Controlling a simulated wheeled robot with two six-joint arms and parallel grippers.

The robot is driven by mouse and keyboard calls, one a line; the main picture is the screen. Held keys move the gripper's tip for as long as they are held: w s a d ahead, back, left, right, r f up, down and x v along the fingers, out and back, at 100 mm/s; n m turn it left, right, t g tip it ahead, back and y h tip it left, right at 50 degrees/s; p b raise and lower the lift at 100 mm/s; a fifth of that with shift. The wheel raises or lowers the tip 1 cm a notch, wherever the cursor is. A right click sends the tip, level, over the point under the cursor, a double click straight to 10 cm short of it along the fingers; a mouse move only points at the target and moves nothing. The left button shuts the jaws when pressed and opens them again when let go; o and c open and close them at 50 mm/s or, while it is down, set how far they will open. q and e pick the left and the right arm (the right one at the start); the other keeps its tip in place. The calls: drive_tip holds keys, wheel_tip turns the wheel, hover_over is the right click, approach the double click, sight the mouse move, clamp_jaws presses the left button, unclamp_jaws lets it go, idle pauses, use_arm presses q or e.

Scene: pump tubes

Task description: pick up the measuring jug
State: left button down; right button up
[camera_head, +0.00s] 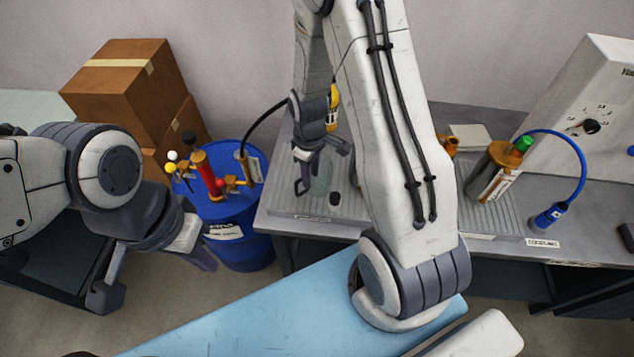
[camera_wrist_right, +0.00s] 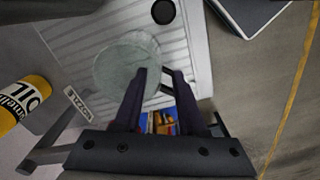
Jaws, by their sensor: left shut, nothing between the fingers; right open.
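The measuring jug (camera_wrist_right: 122,62) is a clear, greenish cylinder standing on the ribbed grey tray. In the head view it shows faintly (camera_head: 321,184), partly hidden by my right gripper (camera_head: 322,170). In the right wrist view my right gripper (camera_wrist_right: 160,76) is open; its left fingertip overlaps the jug's near edge and the right one is beside it. I cannot tell whether either finger touches the jug. My left gripper (camera_head: 152,277) is shut and empty, away from the jug, in front of the blue drum.
The blue drum (camera_head: 238,240) carries a red and brass pump (camera_head: 209,176). A yellow oil bottle (camera_wrist_right: 20,103) is near the jug. A small black cap (camera_wrist_right: 163,12) lies on the tray (camera_wrist_right: 185,50). A brass-topped cylinder (camera_head: 492,172) and blue hose (camera_head: 582,178) are to the right.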

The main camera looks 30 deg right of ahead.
sight(311, 195)
wheel_tip(311, 195, down, 5)
drive_tip(key=b, duration=0.4)
drive_tip(key=shift+r, duration=0.1)
clamp_jaws()
idle(1.1)
